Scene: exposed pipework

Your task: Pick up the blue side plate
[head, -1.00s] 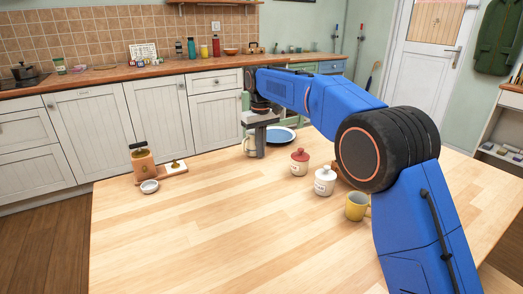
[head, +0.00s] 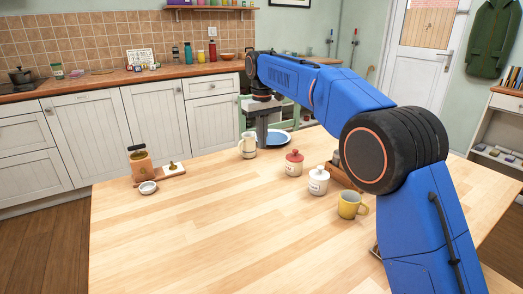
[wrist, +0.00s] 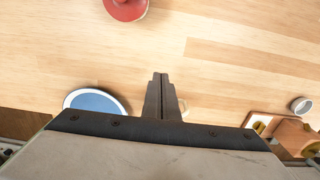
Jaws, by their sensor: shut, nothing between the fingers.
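The blue side plate (head: 278,138) lies flat on the far part of the wooden table, partly hidden behind my gripper in the head view. In the wrist view the plate (wrist: 96,102) is a blue disc with a pale rim, to the left of the fingers, its lower edge cut off by the gripper body. My gripper (head: 262,145) points down at the far side of the table, just in front of the plate. Its fingers (wrist: 161,76) are shut together and empty, apart from the plate.
A cream mug (head: 247,146) stands just left of my gripper. The table's middle is clear.

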